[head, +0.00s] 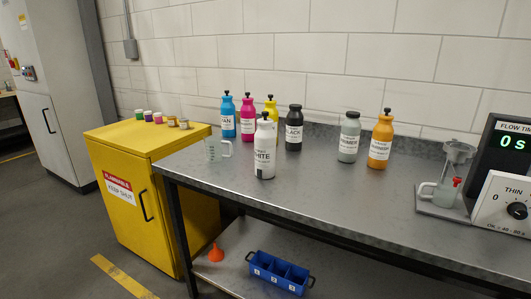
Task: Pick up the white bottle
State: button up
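The white bottle (265,150) stands upright on the metal table (330,205), near its front left part. My gripper is not in view.
Behind it stand blue (228,117), magenta (248,119), yellow (271,112) and black (294,130) bottles. Grey (349,139) and orange (380,142) bottles stand to the right. A flow cup stand (450,180) is farther right. A yellow cabinet (125,190) adjoins the left. The table front is clear.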

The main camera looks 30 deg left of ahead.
aim_at(264, 137)
jog(key=i+j+u, duration=0.45)
jog(key=i+u, duration=0.65)
jog(key=i, duration=0.15)
